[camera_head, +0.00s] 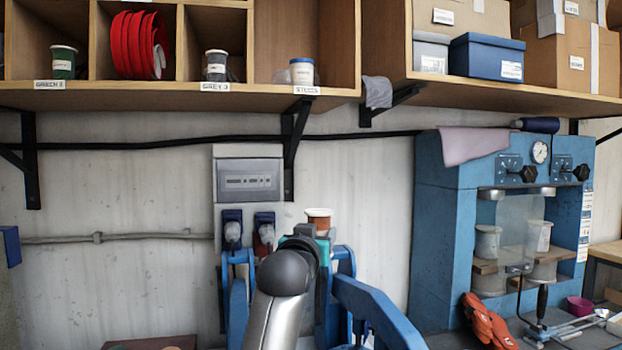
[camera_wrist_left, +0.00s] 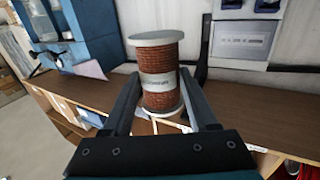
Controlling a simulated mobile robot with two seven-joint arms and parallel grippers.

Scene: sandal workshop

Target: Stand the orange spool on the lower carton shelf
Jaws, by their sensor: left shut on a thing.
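The orange spool (camera_head: 319,220), brownish orange with pale end discs, is upright in front of the wall in the head view. In the left wrist view the spool (camera_wrist_left: 160,75) stands between the two fingers, with a pale label around its middle. My left gripper (camera_wrist_left: 163,108) is shut on it; in the head view my own arm hides most of the fingers. The carton shelf (camera_head: 500,87) is at the upper right, higher than the spool and well to its right. Its top leaves the frame. My right gripper is not in view.
The shelf holds a blue box (camera_head: 487,57), a grey box (camera_head: 431,52) and cardboard cartons (camera_head: 572,60). Left of it is a cubby shelf (camera_head: 180,97) with spools. A black bracket (camera_head: 392,95) and grey cloth (camera_head: 378,92) hang between them. A blue press (camera_head: 440,230) stands below.

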